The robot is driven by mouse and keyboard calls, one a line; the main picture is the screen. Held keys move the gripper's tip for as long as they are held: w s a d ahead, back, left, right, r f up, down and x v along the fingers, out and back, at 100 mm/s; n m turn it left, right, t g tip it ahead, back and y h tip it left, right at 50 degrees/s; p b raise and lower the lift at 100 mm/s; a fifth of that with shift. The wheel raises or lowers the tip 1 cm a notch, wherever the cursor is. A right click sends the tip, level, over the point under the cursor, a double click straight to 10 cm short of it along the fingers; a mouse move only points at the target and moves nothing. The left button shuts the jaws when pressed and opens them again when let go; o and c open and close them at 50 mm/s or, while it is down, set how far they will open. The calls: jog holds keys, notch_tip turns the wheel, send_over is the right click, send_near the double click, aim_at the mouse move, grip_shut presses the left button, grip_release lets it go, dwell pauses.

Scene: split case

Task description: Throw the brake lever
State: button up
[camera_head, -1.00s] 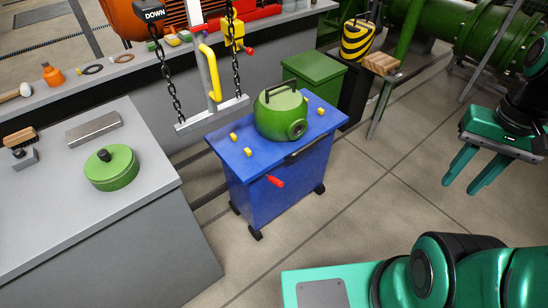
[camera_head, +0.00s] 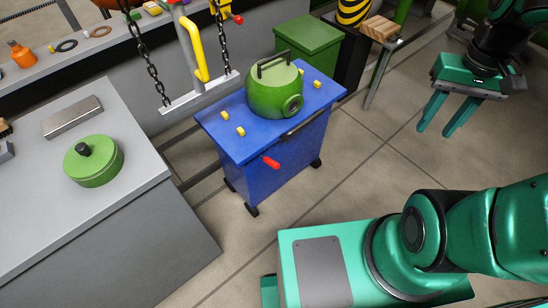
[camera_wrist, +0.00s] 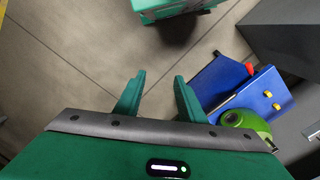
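A blue cart (camera_head: 227,143) stands on the floor with a green rounded casing (camera_head: 272,98) on its top. A short red lever (camera_head: 271,162) sticks out from the cart's near side, below the top; I take it as the brake lever. The red lever also shows in the wrist view (camera_wrist: 249,69), right of my fingers, beside the cart (camera_wrist: 213,78). My gripper (camera_head: 434,132) is up at the right in the head view, well apart from the cart and lever. Its two fingers are spread with only floor between them, as the wrist view also shows (camera_wrist: 159,86).
A grey bench (camera_head: 30,225) with a green round lid (camera_head: 94,161) stands left. A hoist bar (camera_head: 199,92) hangs on chains close behind the cart. A green box (camera_head: 308,45) and a stand with wooden blocks (camera_head: 378,25) are behind. Floor right of the cart is clear.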

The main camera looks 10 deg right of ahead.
jog(key=w+a+f+n, duration=0.3)
jog(key=w+a+f, duration=0.25)
jog(key=w, duration=0.35)
jog(key=n+g+y, duration=0.1)
jog(key=n+y, duration=0.3)
jog(key=n, duration=0.2)
send_near(273, 161)
jog(key=x, duration=0.9)
jog(key=shift+d+f, duration=0.1)
jog(key=shift+c, duration=0.6)
grip_shut()
jog(key=shift+a, duration=0.2)
jog(key=shift+d, duration=0.1)
jog(key=shift+s, duration=0.1)
